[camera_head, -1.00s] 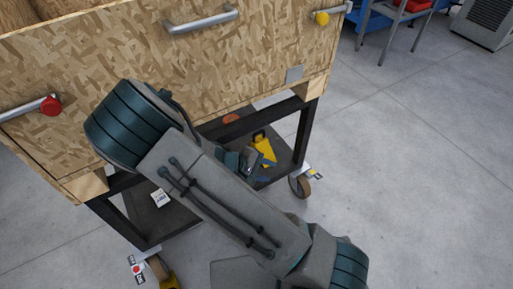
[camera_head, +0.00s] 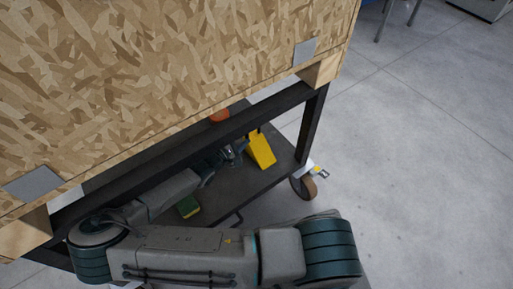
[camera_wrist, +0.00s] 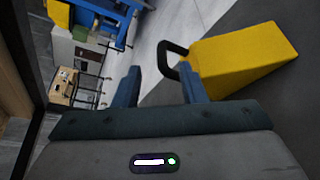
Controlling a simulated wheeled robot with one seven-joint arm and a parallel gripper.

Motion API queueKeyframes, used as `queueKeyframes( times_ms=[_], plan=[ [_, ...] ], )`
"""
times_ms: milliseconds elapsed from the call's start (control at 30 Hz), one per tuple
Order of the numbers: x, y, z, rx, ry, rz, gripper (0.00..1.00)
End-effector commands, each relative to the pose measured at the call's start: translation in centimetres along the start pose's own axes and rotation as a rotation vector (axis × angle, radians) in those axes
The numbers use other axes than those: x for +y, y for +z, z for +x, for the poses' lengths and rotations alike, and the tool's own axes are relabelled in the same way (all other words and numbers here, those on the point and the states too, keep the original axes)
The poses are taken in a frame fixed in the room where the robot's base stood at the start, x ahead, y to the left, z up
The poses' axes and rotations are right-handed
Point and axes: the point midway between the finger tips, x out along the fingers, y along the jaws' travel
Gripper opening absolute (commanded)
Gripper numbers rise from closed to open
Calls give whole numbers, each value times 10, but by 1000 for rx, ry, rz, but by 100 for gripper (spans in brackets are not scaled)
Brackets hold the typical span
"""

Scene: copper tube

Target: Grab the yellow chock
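The yellow chock (camera_head: 262,150) is a wedge with a black loop handle. It rests on the lower shelf of the cart, near its right end. In the wrist view the chock (camera_wrist: 243,58) lies at the upper right, with its handle (camera_wrist: 172,60) pointing left, toward the space between my fingers. My gripper (camera_wrist: 160,82) is open, with its two blue fingers apart. The right finger overlaps the near edge of the chock in this picture; I cannot tell whether they touch. In the head view my gripper (camera_head: 236,149) is under the box, just left of the chock, partly hidden.
The wooden box (camera_head: 150,80) sits above the shelf, and the dark cart frame (camera_head: 312,125) closes in around my arm. A green and yellow block (camera_head: 188,207) and an orange object (camera_head: 220,115) are nearby. A caster wheel (camera_head: 304,186) stands at the corner. Floor at right is clear.

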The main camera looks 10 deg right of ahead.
Motion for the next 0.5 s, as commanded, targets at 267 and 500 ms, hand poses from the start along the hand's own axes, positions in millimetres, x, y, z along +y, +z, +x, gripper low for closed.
queueKeyframes(
  times_ms=[267, 500],
  plan=[
    [-1, 0, 36, -2, -1, 1, 38],
    [-6, -2, 58, -6, -3, 1, 38]
  ],
)
